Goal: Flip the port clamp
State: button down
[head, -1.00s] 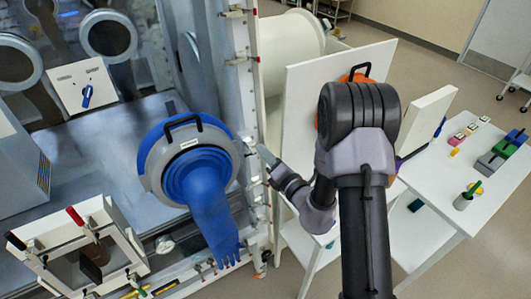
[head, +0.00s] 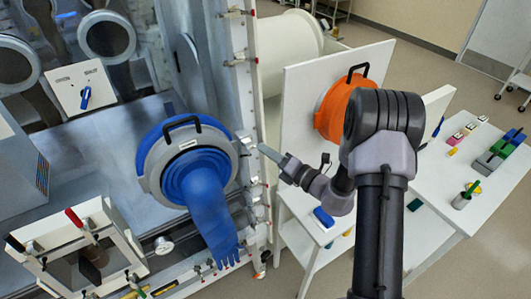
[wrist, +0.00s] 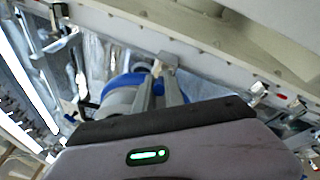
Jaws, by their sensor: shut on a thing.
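The blue glove port (head: 187,160) has a grey ring, a black handle and a blue glove (head: 208,205) hanging from it. The port clamp (head: 246,146) is a small light-grey piece at the ring's right edge. My gripper (head: 262,149) reaches it from the right, its tip at the clamp. In the wrist view, my gripper's grey fingers (wrist: 160,84) are shut on the clamp (wrist: 164,61), with the blue and grey port (wrist: 122,92) close beside them on the left. The exact grip on the clamp is too small to make out.
A white panel with an orange port cover (head: 340,108) stands right of the glovebox. A white table (head: 432,213) with small coloured items is at the right. A framed box with red and black handles (head: 75,247) is at the lower left. Latches line the glovebox's vertical edge (head: 243,75).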

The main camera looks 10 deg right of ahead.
jog(key=w+n+g+y+b, duration=0.1)
jog(key=n+g+y+b, duration=0.1)
jog(key=g, duration=0.1)
jog(key=w+d+n+g+y+b, duration=0.1)
jog(key=n+g+y+b, duration=0.1)
jog(key=n+g+y, duration=0.1)
jog(key=w+n+g+y+b, duration=0.1)
jog(key=n+g+y+b, duration=0.1)
jog(key=g+y, duration=0.1)
jog(key=shift+w+d+f+n+g+b, duration=0.25)
jog(key=shift+d+n+g+b, duration=0.15)
jog(key=shift+g, duration=0.2)
jog(key=shift+r, duration=0.15)
jog(key=c, duration=1.4)
grip_release()
jog(key=shift+a, duration=0.1)
jog(key=shift+c, duration=0.2)
